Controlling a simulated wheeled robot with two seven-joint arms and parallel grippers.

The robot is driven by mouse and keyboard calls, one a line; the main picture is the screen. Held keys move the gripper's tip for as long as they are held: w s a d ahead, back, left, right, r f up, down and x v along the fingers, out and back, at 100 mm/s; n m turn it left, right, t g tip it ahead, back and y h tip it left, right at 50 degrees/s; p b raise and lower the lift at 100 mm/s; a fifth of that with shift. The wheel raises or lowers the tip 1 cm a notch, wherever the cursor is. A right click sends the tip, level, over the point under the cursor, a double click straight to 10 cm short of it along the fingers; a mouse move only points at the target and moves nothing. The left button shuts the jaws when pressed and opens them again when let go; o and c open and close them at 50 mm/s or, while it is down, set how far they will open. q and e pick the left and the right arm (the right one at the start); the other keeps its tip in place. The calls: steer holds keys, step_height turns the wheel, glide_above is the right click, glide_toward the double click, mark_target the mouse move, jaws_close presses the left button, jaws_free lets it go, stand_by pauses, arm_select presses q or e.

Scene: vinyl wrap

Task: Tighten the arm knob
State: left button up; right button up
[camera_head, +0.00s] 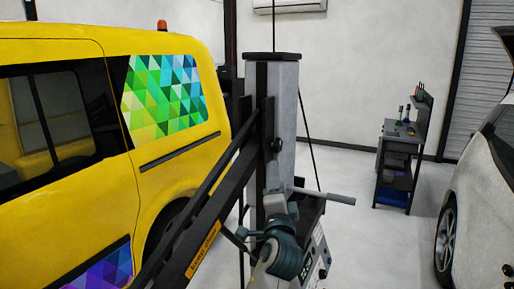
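A black knob (277,145) sits on the front of a tall light-grey column (285,95). A long black arm (205,205) with a yellow label slants down to the left from the column. A grey-green jointed wrist, which looks like my right one, rises from the bottom centre. My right gripper (274,178) seems to be at its upper end, just below the knob and apparently apart from it. Its fingers are small and dark against the black post, so their opening is unclear. My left gripper does not show.
A yellow van (85,130) with coloured triangle graphics fills the left side. A grey bar (325,197) sticks out right of the column. A white car (485,190) stands at right. A dark workbench (395,165) stands by the back wall. Floor between bench and column is clear.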

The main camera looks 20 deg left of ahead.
arm_select(q)
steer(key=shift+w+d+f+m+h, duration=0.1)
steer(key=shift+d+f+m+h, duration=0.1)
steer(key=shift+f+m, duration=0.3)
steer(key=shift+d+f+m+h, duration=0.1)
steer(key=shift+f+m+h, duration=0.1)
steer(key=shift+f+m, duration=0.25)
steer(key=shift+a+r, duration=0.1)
steer(key=p, duration=0.6)
glide_toward(278, 149)
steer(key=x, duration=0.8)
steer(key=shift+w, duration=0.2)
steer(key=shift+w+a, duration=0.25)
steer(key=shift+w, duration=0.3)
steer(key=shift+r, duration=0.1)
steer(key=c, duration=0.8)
